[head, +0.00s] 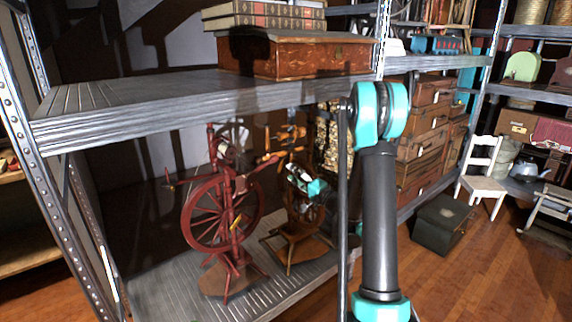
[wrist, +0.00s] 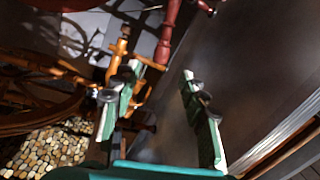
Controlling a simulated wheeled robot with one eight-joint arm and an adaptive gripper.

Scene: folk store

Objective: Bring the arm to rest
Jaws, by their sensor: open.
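My gripper (head: 305,182) is in the lower bay of the metal shelf in the head view, in front of the orange-brown spinning wheel (head: 302,240) and right of the red spinning wheel (head: 222,213). It is small and partly hard to make out there. In the wrist view my gripper (wrist: 160,72) has its two fingers spread apart, with nothing held between them. My arm (head: 378,215) rises in front of the shelf, bends at a teal elbow and reaches into the bay. Its forearm is mostly hidden behind the elbow.
The upper shelf board (head: 130,103) lies above the gripper and carries a wooden box (head: 290,57) and books (head: 265,15). The lower board (head: 165,290) holds both wheels.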

